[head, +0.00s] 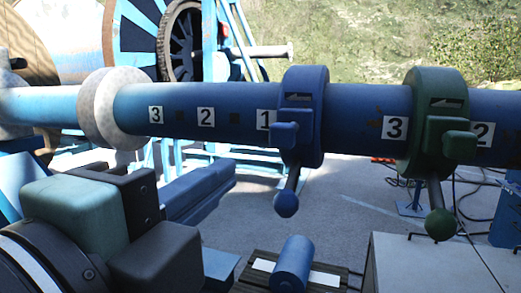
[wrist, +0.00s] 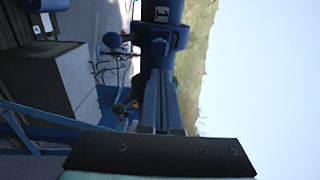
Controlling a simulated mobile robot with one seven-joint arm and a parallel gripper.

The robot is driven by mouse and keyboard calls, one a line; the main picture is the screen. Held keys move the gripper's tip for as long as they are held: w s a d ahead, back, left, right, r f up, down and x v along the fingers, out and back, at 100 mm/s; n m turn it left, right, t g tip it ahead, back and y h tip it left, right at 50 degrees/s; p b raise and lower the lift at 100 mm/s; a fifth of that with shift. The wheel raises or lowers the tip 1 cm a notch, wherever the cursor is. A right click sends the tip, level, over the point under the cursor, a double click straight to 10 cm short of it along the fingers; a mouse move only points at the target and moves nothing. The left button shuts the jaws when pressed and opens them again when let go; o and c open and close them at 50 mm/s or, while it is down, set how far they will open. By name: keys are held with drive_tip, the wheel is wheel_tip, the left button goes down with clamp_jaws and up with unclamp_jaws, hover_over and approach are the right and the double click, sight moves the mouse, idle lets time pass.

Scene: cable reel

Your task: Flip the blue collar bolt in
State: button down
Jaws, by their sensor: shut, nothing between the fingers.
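In the head view a blue collar (head: 314,115) sits around the blue shaft, right of label 1. It has a white arrow pointing left, a blue block (head: 286,134) on its front, and a rod with a blue ball knob (head: 286,205) hanging down. In the wrist view the collar (wrist: 178,36) is at the top, with its blue knob (wrist: 112,40) to the left. My gripper (head: 230,174) is shut and empty, left of the knob and below the shaft, apart from both. Its long fingers (wrist: 160,75) point up at the collar in the wrist view.
A green collar (head: 418,125) with a green ball knob (head: 440,224) sits further right on the shaft. A pale flange (head: 108,108) is at the left.

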drive_tip(key=shift+d, duration=0.3)
drive_tip(key=shift+w+p, duration=0.1)
drive_tip(key=shift+p, duration=0.2)
drive_tip(key=p, duration=0.9)
approach(278, 139)
drive_tip(key=p+x, duration=0.4)
drive_tip(key=x, duration=0.1)
drive_tip(key=shift+w+r, duration=0.25)
drive_tip(key=shift+w+d+f+p, duration=0.15)
drive_tip(key=shift+w+d+p, duration=0.1)
drive_tip(key=shift+w+p, duration=0.35)
drive_tip(key=shift+w, duration=0.1)
